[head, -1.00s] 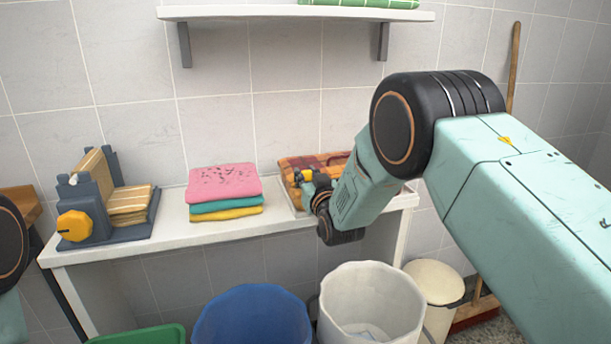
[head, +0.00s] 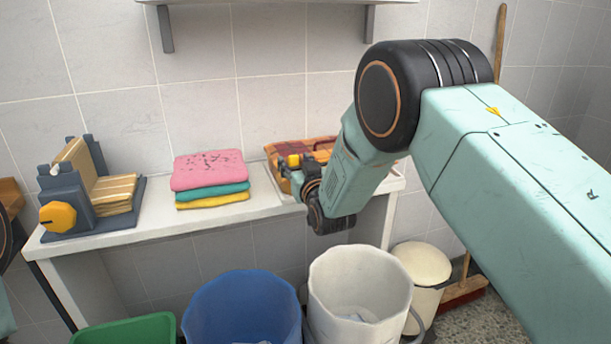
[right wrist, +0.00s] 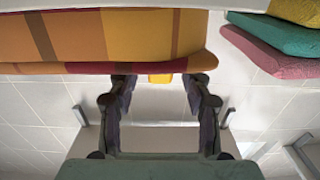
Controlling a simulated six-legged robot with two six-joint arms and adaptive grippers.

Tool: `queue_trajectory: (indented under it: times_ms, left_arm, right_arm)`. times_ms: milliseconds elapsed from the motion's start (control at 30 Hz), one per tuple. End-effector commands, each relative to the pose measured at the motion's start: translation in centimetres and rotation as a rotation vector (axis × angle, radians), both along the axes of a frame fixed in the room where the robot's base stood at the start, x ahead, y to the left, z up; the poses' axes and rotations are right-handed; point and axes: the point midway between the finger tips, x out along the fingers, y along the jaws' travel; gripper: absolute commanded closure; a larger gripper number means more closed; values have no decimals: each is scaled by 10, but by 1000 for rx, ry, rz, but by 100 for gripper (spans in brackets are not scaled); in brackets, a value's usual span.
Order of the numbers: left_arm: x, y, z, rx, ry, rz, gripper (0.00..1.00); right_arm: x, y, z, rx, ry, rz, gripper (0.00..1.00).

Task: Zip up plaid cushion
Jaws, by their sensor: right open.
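The plaid cushion (head: 279,150), orange, yellow and brown, lies on a pale tray on the white table, partly hidden by my right arm. In the right wrist view the cushion (right wrist: 95,38) fills the upper left, with a dark red band along its edge. A yellow tab (right wrist: 160,78) sits at that band and looks like the zip pull. My right gripper (head: 297,170) is at the cushion's near side. In the right wrist view its open fingers (right wrist: 160,88) stand either side of the tab, apart from it. Only part of my left arm shows; its gripper is outside the view.
Folded pink, teal and yellow towels (head: 210,180) lie left of the cushion. A grey stand with a yellow knob (head: 58,217) is farther left. Blue (head: 242,310), white (head: 360,285) and green (head: 125,332) bins stand below the table's front. A wall shelf (head: 280,2) is above.

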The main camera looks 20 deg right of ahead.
Motion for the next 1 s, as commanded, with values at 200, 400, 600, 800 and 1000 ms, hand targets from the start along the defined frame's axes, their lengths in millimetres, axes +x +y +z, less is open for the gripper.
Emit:
queue_trajectory:
  times_ms: [200,400,600,800,1000]
  left_arm:
    - [0,0,0,0,0,0,60]
    - [0,0,0,0,0,0,60]
    - [0,0,0,0,0,0,60]
    - [0,0,0,0,0,0,60]
    - [0,0,0,0,0,0,60]
  right_arm:
    - [-32,-1,0,0,2,0,51]
    - [-63,-2,0,0,3,0,51]
    - [-89,-3,0,0,1,0,51]
    - [-102,-4,0,0,0,0,51]
    - [-103,-4,0,0,0,0,51]
